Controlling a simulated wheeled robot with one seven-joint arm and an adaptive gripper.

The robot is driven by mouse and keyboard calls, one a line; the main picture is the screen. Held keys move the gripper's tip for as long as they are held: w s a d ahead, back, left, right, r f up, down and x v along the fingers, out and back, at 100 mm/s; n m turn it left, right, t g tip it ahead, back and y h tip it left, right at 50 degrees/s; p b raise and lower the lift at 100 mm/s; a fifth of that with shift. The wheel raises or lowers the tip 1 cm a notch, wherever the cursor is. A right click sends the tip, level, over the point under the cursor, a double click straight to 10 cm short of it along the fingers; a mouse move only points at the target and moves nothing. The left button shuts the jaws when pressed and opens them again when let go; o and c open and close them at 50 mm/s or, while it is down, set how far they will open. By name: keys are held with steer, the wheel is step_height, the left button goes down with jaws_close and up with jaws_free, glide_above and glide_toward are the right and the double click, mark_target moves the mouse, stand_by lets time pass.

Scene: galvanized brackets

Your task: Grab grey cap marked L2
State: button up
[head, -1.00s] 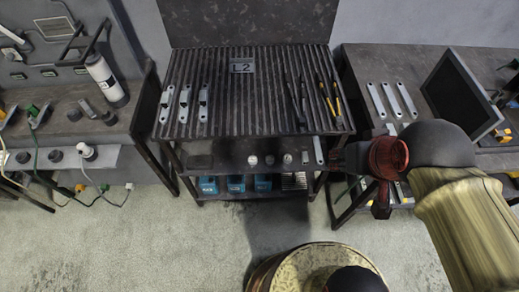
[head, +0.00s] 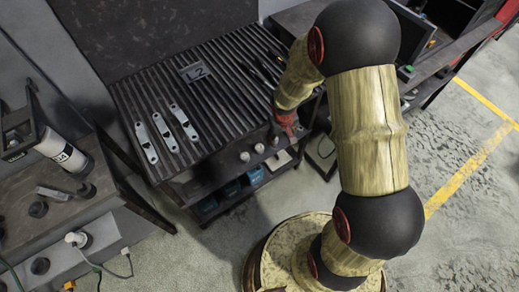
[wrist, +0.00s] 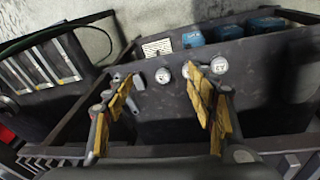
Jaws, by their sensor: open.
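Small round grey caps sit in a row on the front ledge of the slatted bench; one is the left cap (head: 245,156), with a middle cap (head: 259,148) and a right cap (head: 274,141) beside it. In the wrist view a cap (wrist: 162,75) shows between the fingers, and another cap (wrist: 219,65) with dark marking shows beyond the right finger. I cannot clearly read L2 on any cap. An L2 plate (head: 194,72) lies on the bench top.
Three grey brackets (head: 167,130) lie on the slatted bench top (head: 225,115). Blue boxes (head: 206,205) stand on the lower shelf. A side bench (head: 75,212) with a white bottle (head: 62,150) is at left. Open floor lies at the right.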

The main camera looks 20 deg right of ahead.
step_height(320, 180, down, 14)
steer(key=w+a+f+y, duration=0.1)
steer(key=a, duration=0.1)
steer(key=t+y, duration=0.2)
steer(key=t, duration=0.1)
glide_toward(260, 148)
step_height(260, 148, down, 2)
steer(key=b+x, duration=0.1)
steer(key=x, duration=0.1)
steer(key=b+x, duration=0.1)
steer(key=x, duration=0.2)
steer(key=b+x, duration=0.1)
steer(key=x, duration=0.1)
steer(key=shift+w+a+f+b, duration=0.1)
steer(key=shift+w+f+b, duration=0.05)
steer(key=shift+w+b, duration=0.3)
steer(key=c, duration=0.3)
steer(key=c, duration=1)
